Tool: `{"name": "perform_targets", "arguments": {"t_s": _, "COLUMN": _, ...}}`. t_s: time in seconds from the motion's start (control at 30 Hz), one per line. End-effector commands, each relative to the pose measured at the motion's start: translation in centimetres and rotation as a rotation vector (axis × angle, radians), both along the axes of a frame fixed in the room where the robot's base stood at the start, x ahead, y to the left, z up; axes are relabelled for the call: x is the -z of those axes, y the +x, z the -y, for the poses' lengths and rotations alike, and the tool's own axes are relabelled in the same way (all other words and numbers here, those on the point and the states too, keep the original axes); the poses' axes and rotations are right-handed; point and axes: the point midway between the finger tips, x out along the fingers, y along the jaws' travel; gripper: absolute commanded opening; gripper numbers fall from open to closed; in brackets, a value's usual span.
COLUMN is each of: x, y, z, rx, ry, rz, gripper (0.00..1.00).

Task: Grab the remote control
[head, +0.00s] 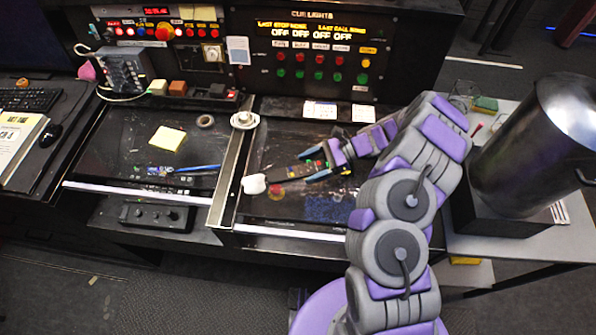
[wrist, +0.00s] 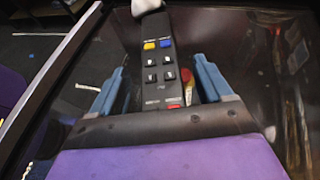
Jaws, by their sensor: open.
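The remote control (wrist: 160,62) is black, with a yellow and a blue button and several dark ones, and a red button near my gripper. In the wrist view it lies lengthwise between the two blue fingers of my gripper (wrist: 160,88), with gaps on both sides. In the head view the remote (head: 300,171) lies on the dark desk panel, and my gripper (head: 325,163) is over its right end. My gripper is open. The remote's near end is hidden by the gripper body in the wrist view.
A white object (head: 254,184) lies at the remote's left end. A metal strip (head: 232,165) divides the desk, with a white round object (head: 244,120) on it. A control panel (head: 318,60) stands behind. A large metal urn (head: 540,135) stands at right.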

Motion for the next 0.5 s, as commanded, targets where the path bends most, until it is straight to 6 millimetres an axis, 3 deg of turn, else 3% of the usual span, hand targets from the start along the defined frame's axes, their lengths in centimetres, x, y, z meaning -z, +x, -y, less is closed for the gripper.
{"name": "perform_targets", "arguments": {"t_s": 0.07, "x": -0.01, "y": 0.01, "z": 0.02, "rx": 0.000, "ry": 0.000, "rz": 0.000, "gripper": 0.73}}
{"name": "perform_targets", "arguments": {"t_s": 0.5, "x": 0.00, "y": 0.03, "z": 0.06, "rx": 0.000, "ry": -0.001, "rz": 0.000, "gripper": 0.31}}
